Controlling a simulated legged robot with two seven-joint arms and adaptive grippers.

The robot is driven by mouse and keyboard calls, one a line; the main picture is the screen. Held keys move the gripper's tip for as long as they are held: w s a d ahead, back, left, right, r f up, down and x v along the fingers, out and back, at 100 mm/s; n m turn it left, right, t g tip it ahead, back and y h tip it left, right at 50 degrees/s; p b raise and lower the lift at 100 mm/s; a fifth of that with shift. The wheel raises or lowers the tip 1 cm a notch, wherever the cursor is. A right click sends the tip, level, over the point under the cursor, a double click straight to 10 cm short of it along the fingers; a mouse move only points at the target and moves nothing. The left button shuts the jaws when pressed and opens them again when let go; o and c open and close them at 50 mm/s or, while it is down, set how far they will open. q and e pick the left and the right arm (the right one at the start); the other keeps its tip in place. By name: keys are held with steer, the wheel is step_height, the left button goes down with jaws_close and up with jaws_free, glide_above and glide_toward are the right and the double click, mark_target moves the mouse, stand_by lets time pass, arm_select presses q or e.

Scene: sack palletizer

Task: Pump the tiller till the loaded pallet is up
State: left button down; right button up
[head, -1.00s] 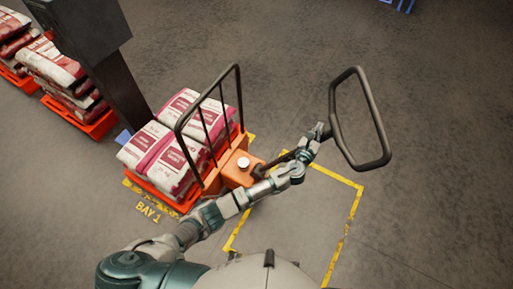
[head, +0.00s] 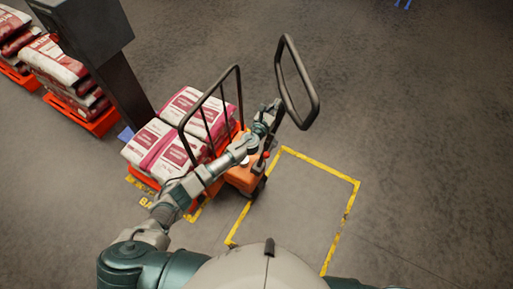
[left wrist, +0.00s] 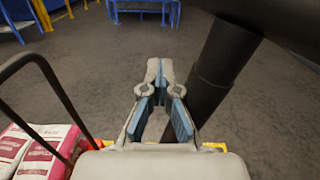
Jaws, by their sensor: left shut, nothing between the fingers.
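The orange pallet truck (head: 241,180) stands under a stack of white-and-red sacks (head: 172,135) on an orange pallet (head: 141,179). Its black tiller has a loop handle (head: 316,98), which stands steeply beside the truck's guard frame. In the left wrist view the tiller's dark shaft (left wrist: 212,75) runs down just right of my fingers. My left gripper (head: 274,106) is beside the tiller just below the loop. Its fingertips (left wrist: 160,66) are closed together with nothing between them. I cannot tell whether it touches the shaft. The pallet's height off the floor is unclear. My right gripper is out of view.
A yellow floor outline (head: 350,205) right of the truck encloses bare floor. A dark post with a box (head: 95,35) stands behind the sacks. More sack-loaded orange pallets (head: 97,122) sit at the upper left. Open floor lies to the right.

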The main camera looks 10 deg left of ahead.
arm_select(q)
steer(key=w+a+r+b, duration=0.1)
steer(key=w+a, duration=0.2)
steer(key=a, duration=0.7)
steer(key=shift+w+r, duration=0.25)
steer(key=shift+w, duration=0.15)
steer(key=shift+a, duration=0.3)
steer(key=s+d+p, duration=0.1)
steer(key=d, duration=0.3)
steer(key=s+d+p, duration=0.1)
steer(key=s+d, duration=0.1)
steer(key=d, duration=0.3)
steer(key=s+d+f+p, duration=0.1)
steer(key=s+d, duration=0.1)
steer(key=d, duration=0.2)
steer(key=shift+d, duration=0.15)
